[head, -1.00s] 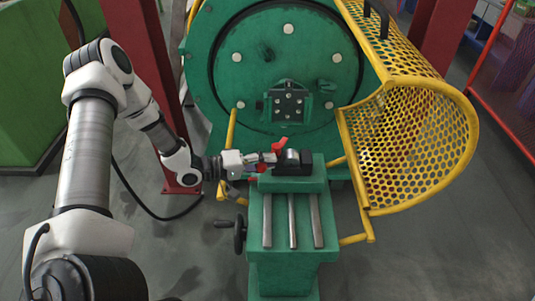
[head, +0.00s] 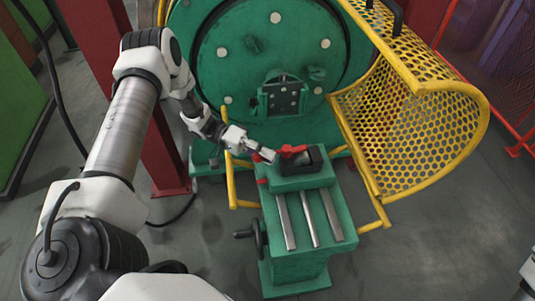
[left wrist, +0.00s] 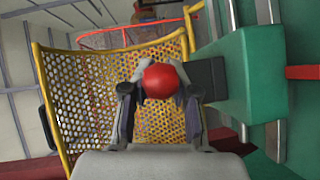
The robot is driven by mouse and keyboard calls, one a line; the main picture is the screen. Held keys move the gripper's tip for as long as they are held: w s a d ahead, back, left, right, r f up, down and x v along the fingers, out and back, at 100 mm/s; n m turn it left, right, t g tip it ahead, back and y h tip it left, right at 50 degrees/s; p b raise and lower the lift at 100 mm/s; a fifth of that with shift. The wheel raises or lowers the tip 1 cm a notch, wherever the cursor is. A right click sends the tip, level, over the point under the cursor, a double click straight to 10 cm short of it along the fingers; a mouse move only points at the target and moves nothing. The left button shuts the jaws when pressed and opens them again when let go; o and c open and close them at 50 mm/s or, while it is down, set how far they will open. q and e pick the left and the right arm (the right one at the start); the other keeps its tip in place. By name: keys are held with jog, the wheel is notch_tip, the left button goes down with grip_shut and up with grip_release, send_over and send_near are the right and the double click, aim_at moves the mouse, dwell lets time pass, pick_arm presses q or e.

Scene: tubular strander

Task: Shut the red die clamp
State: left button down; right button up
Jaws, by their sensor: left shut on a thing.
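The red die clamp (head: 293,150) lies across the top of a black die block (head: 300,162) at the far end of the green machine bed. My left gripper (head: 269,156) is at the left side of the block, at the clamp's left end. In the left wrist view its fingers are closed around the clamp's round red knob (left wrist: 160,80). The black block also shows there (left wrist: 205,78), just right of the fingers. The fingers partly hide the clamp's handle. My right gripper is not in view.
A yellow mesh guard (head: 410,130) stands open at the right of the bed. The green round plate (head: 275,60) is behind. Metal rails (head: 308,218) run along the bed's top, and a handwheel (head: 257,238) sticks out at its left. Yellow bars (head: 228,170) stand left of my gripper.

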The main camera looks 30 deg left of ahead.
pick_arm(q)
jog(key=shift+w+a+f+m+g, duration=0.15)
jog(key=shift+a+m+g, duration=0.1)
jog(key=shift+m+g, duration=0.3)
jog(key=shift+w+a+r+m+g, duration=0.1)
jog(key=shift+a+m+g, duration=0.2)
jog(key=shift+g, duration=0.45)
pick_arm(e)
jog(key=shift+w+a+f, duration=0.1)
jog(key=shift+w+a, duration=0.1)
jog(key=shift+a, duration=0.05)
pick_arm(q)
jog(key=shift+d, duration=0.1)
jog(key=c, duration=1.2)
grip_release()
jog(key=shift+a, duration=0.2)
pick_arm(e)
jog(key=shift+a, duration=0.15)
pick_arm(q)
jog(key=shift+d, duration=0.1)
jog(key=shift+w, duration=0.1)
jog(key=a+r, duration=0.1)
jog(key=a, duration=1.1)
jog(key=shift+w+r, duration=0.2)
jog(key=shift+r, duration=0.15)
